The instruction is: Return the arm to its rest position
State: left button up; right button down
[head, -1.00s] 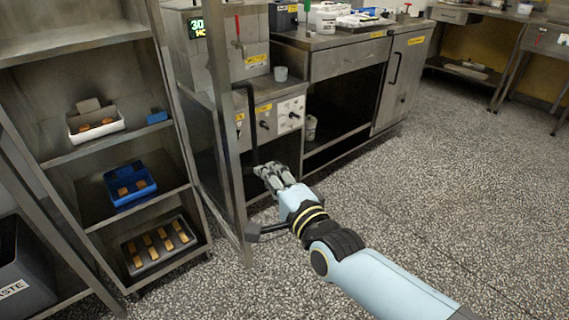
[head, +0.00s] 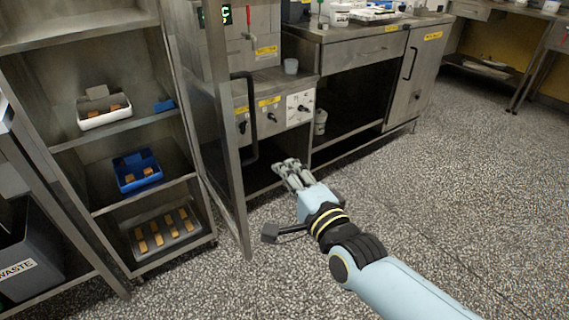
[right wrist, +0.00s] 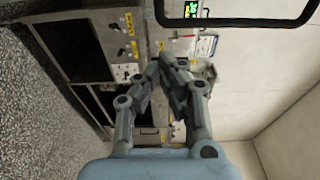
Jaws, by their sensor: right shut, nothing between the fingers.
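My right gripper (head: 284,168) reaches in from the lower right of the head view on a light blue arm. Its fingers are shut with nothing between them, in front of the steel machine's lower opening and apart from it. In the right wrist view my right gripper (right wrist: 160,70) shows with its fingertips together, and the machine's front panel (right wrist: 132,48) lies beyond. My left gripper is not in view.
A steel rack (head: 120,128) at the left holds a white box (head: 103,118), a blue box (head: 139,184) and a tray (head: 132,261) with bars. A grey waste bin (head: 25,290) stands lower left. A frame post (head: 226,150) stands left of my right gripper. Speckled floor (head: 470,200) at right is clear.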

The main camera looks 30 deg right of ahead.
jog(key=s+a, duration=0.2)
jog(key=s, duration=0.4)
jog(key=s+d+f+n+g, duration=0.1)
jog(key=s+f+n+g, duration=0.2)
jog(key=f, duration=0.5)
jog(key=s+d+f+n+g+y, duration=0.1)
jog(key=s+f+g, duration=0.1)
jog(key=s+f, duration=0.5)
jog(key=s+d+f+n+g, duration=0.1)
jog(key=f+n+g, duration=0.15)
jog(key=f, duration=0.75)
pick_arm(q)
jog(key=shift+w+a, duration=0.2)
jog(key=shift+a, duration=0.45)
pick_arm(e)
jog(key=s+d+f+n+g, duration=0.1)
jog(key=s+f+n+g, duration=0.2)
jog(key=s, duration=0.6)
jog(key=s+d+f+n+g, duration=0.2)
jog(key=s+f+n, duration=0.3)
jog(key=s, duration=0.5)
jog(key=s+d+f+n+g, duration=0.1)
jog(key=s+f+n+g, duration=0.3)
jog(key=s+f, duration=0.3)
jog(key=s, duration=0.3)
jog(key=shift+d+g+h, duration=0.35)
jog(key=shift+d+h, duration=0.05)
